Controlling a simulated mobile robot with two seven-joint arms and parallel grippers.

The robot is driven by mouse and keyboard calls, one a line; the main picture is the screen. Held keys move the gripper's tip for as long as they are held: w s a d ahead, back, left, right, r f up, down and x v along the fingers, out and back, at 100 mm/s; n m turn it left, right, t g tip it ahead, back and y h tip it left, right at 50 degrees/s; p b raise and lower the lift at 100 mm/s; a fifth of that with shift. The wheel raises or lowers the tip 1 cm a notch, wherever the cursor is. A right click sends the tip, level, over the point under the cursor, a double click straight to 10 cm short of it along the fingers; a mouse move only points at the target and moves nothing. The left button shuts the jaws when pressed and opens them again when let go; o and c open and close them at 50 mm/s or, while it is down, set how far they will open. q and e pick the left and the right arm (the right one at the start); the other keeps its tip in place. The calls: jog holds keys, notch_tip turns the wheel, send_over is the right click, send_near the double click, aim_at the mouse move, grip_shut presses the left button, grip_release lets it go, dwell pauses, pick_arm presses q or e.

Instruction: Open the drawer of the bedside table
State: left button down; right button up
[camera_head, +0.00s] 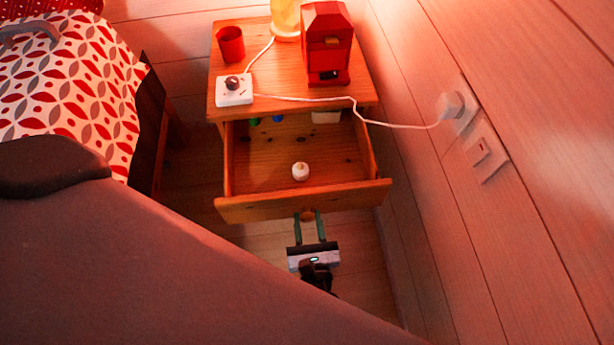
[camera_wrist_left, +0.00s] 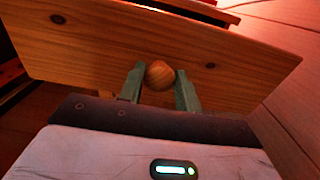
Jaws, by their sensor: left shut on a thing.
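The wooden bedside table (camera_head: 285,88) stands against the wall in the head view. Its drawer (camera_head: 345,196) is pulled well out, and its inside shows from above. A small white round thing (camera_head: 300,171) lies in the drawer, with several small items at its back. My left gripper (camera_head: 309,217) is in front of the drawer, shut on the round wooden knob (camera_wrist_left: 159,75), with one finger on each side of it in the left wrist view. The drawer front (camera_wrist_left: 235,65) fills the upper part of that view. My right gripper is not in view.
On the tabletop are a red cup (camera_head: 231,44), a red machine (camera_head: 327,45), a lamp (camera_head: 286,18) and a white socket block (camera_head: 235,91). A white cord runs to a wall plug (camera_head: 452,106). A bed (camera_head: 70,80) is at the left.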

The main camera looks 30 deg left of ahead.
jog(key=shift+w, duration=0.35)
pick_arm(q)
jog(key=c, duration=1)
grip_release()
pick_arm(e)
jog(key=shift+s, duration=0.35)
